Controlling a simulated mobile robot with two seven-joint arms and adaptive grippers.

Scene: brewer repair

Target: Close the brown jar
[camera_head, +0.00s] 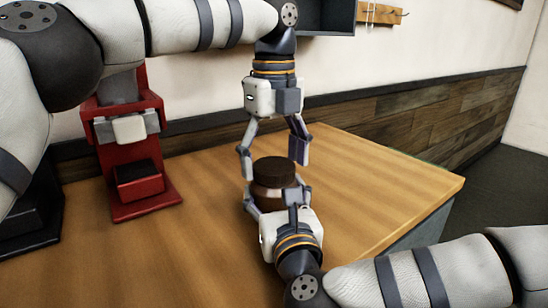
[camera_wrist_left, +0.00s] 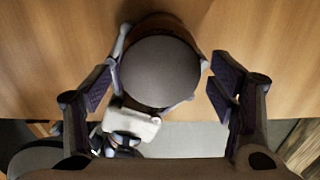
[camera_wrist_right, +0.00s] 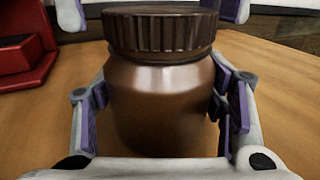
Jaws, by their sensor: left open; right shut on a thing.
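The brown jar (camera_wrist_right: 160,100) stands upright on the wooden table, with its ribbed dark brown lid (camera_head: 274,171) on top. My right gripper (camera_head: 277,194) is shut on the jar's body from the near side; its fingers show on both sides of the jar in the right wrist view. My left gripper (camera_head: 272,155) points down from above, open, with its fingers apart on either side of the lid. The left wrist view shows the lid (camera_wrist_left: 160,70) between the open fingers, with gaps on both sides. I cannot tell whether the lid is fully screwed down.
A red machine (camera_head: 128,150) stands on the table (camera_head: 380,190) to the left, with a dark appliance (camera_head: 30,215) beside it. A dark shelf box (camera_head: 325,15) and a wooden hook rack (camera_head: 380,13) are on the wall. The table right of the jar is clear.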

